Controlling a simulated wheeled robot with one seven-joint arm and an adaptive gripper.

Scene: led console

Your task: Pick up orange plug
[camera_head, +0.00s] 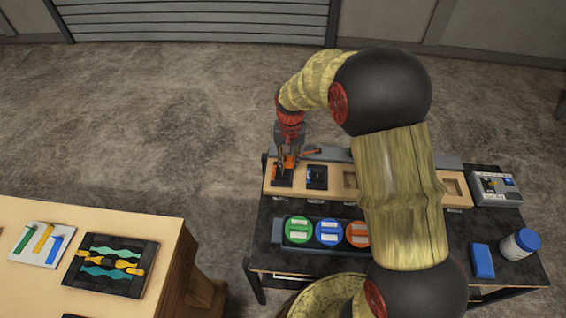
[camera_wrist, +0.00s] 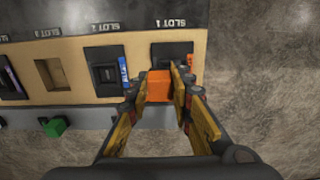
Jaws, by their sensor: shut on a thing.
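The orange plug (camera_wrist: 158,86) is a small block between the two fingers of my gripper (camera_wrist: 162,82) in the wrist view. The fingers are shut on its sides. It is at the edge of the black module (camera_wrist: 172,50) marked slot 1; I cannot tell whether it touches the module or is clear of it. In the head view my gripper (camera_head: 287,164) is over the left end of the wooden slot board (camera_head: 331,180). The plug is hard to tell from the gripper there.
Slot 2 holds a black module (camera_wrist: 104,72) with a blue part (camera_wrist: 123,70). The recess beside it (camera_wrist: 50,75) is empty. A green block (camera_wrist: 54,127) is near the board's edge. A tray (camera_head: 278,231) with round coloured pieces, a blue box (camera_head: 482,260) and a jar (camera_head: 519,245) stand nearer.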

